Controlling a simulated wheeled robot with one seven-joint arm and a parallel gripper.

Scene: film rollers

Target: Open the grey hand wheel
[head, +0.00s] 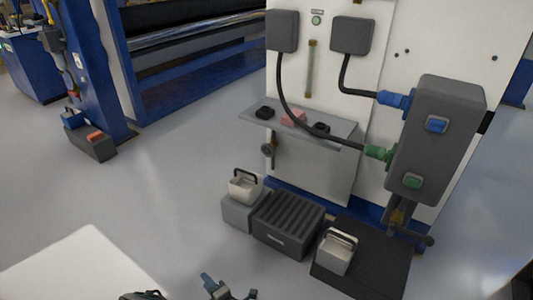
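What seems to be my gripper (228,290) is at the bottom edge, partly cut off by the frame. It is well below the wheel in the picture and apart from it. Its fingers are not clear enough to show whether they are open.
The grey shelf (318,128) juts out, bearing pink and black pieces. Below stand a ribbed dark crate (288,226), a handled box on a grey block (240,214) and another handled box (336,252) on a black mat. Cables loop in front of the cabinet.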

